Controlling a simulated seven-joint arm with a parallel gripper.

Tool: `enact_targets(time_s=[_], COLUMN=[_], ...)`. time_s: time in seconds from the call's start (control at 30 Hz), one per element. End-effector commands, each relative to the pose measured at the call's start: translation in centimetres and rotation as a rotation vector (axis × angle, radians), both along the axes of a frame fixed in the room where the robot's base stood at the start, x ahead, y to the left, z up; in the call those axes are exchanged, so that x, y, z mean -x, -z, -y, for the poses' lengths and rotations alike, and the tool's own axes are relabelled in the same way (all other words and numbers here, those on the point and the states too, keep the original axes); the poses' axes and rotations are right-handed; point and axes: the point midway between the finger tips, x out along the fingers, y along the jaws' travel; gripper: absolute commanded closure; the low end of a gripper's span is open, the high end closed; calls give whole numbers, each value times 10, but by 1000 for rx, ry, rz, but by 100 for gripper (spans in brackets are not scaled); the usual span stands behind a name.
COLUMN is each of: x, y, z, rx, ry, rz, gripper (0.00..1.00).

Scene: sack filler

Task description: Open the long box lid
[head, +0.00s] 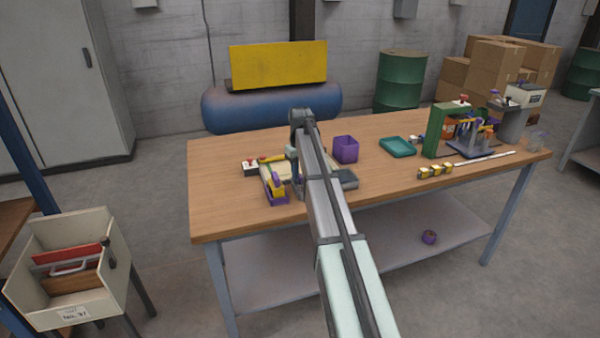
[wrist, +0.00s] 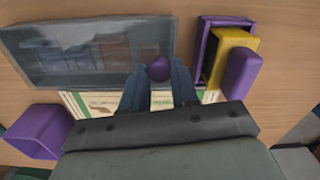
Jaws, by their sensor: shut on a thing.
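The long box (wrist: 60,52) is a low grey box with a see-through, reflective lid (wrist: 100,45), at the upper left of the wrist view. Part of the box also shows in the head view (head: 347,180), right of my arm, which hides the rest. A round purple knob (wrist: 159,69) is at the right end of the lid. My gripper (wrist: 159,75) is shut on this knob, with one blue-grey finger on each side. The lid looks flat over the box; I cannot tell whether it is raised at all.
A purple tray holding a yellow piece (wrist: 232,48) stands close to the right of my fingers. A purple cup (head: 345,149) stands behind the box. Cream printed sheets or a board (wrist: 105,103) lie under my gripper. The wooden bench (head: 222,213) is bare at its left front.

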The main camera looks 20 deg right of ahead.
Motion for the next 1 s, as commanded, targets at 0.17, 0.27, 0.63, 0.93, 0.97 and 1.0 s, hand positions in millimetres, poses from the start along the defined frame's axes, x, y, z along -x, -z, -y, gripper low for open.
enact_targets(time_s=[0.17,0.27,0.63,0.93,0.97,1.0], x=[0,-1,-1,-1,0,0], y=[0,0,0,0,0,0], z=[16,35,136,188,190,193], rx=[0,0,0,0,0,0], ry=[2,3,5,2,2,1], rz=[0,0,-1,-1,-1,-1], gripper=[100,100,100,100,100,100])
